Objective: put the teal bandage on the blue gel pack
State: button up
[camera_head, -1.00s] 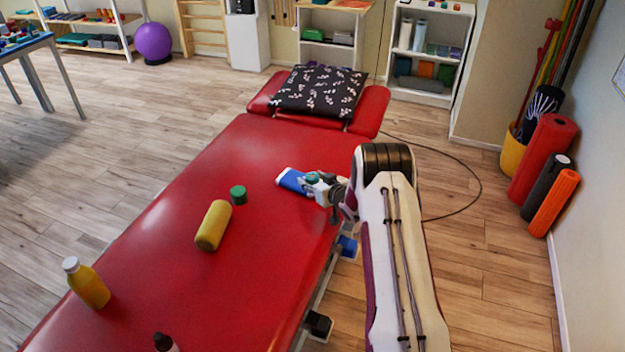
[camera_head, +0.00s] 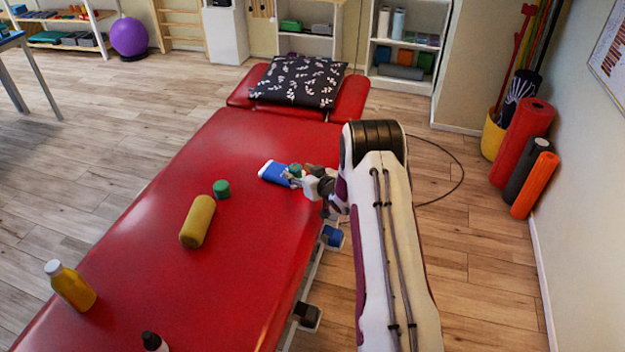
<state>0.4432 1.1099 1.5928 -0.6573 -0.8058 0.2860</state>
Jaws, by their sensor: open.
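The blue gel pack (camera_head: 271,172), with a white edge, lies on the red treatment table, left of my gripper. A small teal roll, which looks like the teal bandage (camera_head: 296,170), shows at the pack's right end, close by my gripper. It looks to be on the pack, but I cannot tell whether it rests fully there. My gripper (camera_head: 292,179) is open, low over the right end of the pack. Its fingers are small in view and partly overlap the pack and roll. The pack's right end is partly hidden.
A green roll (camera_head: 221,189) and a yellow cylinder (camera_head: 197,221) lie left of the pack. A yellow bottle (camera_head: 70,286) and a dark-capped bottle (camera_head: 154,342) stand nearer. A patterned pillow (camera_head: 298,81) lies at the far end. The table's middle (camera_head: 240,240) is clear.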

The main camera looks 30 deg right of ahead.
jog(key=v, duration=0.8)
jog(key=shift+s, duration=0.25)
jog(key=shift+r, duration=0.15)
dwell(0.4)
jog(key=s+a+r+g+h, duration=0.1)
jog(key=s+a+r, duration=0.25)
jog(key=r, duration=0.45)
jog(key=s+a+r+g+h, duration=0.1)
jog(key=s+a+r, duration=0.1)
jog(key=s+r, duration=0.35)
jog(key=s+a+r+g+h, duration=0.1)
jog(key=s+a+r+g, duration=0.1)
jog(key=r, duration=0.7)
jog(key=s+a+r+g, duration=0.1)
jog(key=s+a, duration=0.4)
jog(key=s, duration=0.6)
jog(key=s+a+r+g+y, duration=0.1)
jog(key=s+a, duration=0.4)
jog(key=s, duration=0.5)
jog(key=s+a+r+g+y, duration=0.1)
jog(key=s+a, duration=0.4)
jog(key=s, duration=0.6)
jog(key=shift+s+r+m+g, duration=0.3)
jog(key=shift+s+r+g, duration=0.1)
jog(key=shift+r, duration=0.5)
